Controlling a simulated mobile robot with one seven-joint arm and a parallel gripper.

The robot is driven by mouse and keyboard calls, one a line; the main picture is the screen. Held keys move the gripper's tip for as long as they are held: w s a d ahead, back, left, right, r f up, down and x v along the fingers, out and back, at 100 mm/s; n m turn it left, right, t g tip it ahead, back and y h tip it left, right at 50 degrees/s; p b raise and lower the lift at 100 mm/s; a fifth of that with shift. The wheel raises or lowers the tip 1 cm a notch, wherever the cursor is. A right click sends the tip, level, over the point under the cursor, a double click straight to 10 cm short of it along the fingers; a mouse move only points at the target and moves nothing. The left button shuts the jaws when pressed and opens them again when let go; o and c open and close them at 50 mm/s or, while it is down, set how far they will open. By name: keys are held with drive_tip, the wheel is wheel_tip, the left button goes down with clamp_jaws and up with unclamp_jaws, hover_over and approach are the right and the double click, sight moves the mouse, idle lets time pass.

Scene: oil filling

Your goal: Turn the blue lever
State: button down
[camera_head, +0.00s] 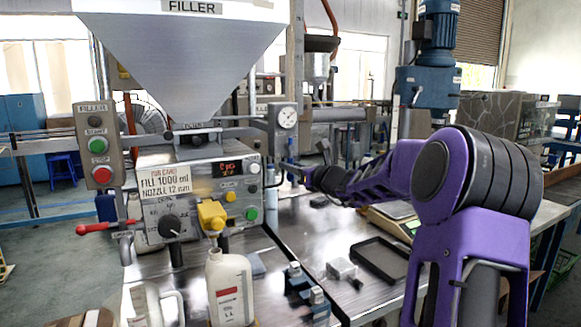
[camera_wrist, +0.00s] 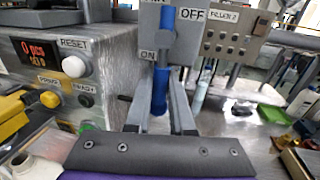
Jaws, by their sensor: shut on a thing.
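The blue lever (camera_wrist: 159,92) is upright in the wrist view, in front of a grey panel (camera_wrist: 187,50). An ON label is beside it at the left and an OFF label is at the upper right. My gripper (camera_wrist: 161,80) has one finger on each side of the lever and is shut on it. In the head view my gripper (camera_head: 290,171) reaches left to the side of the filler, just below the gauge.
The filler's control box (camera_head: 205,190) with buttons and a yellow nozzle (camera_head: 212,214) is left of my gripper. A white oil bottle (camera_head: 229,285) stands below the nozzle. A black tray (camera_head: 380,258) lies on the metal table to the right.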

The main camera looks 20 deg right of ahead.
idle(0.5)
drive_tip(key=shift+d+n+b, duration=0.3)
drive_tip(key=shift+n+b, duration=0.1)
drive_tip(key=shift+n, duration=0.4)
drive_tip(key=c, duration=0.8)
unclamp_jaws()
drive_tip(key=shift+s, duration=0.1)
drive_tip(key=v, duration=1.7)
drive_tip(key=shift+s+d+r, duration=0.1)
drive_tip(key=shift+s+r, duration=0.05)
drive_tip(key=shift+r, duration=0.1)
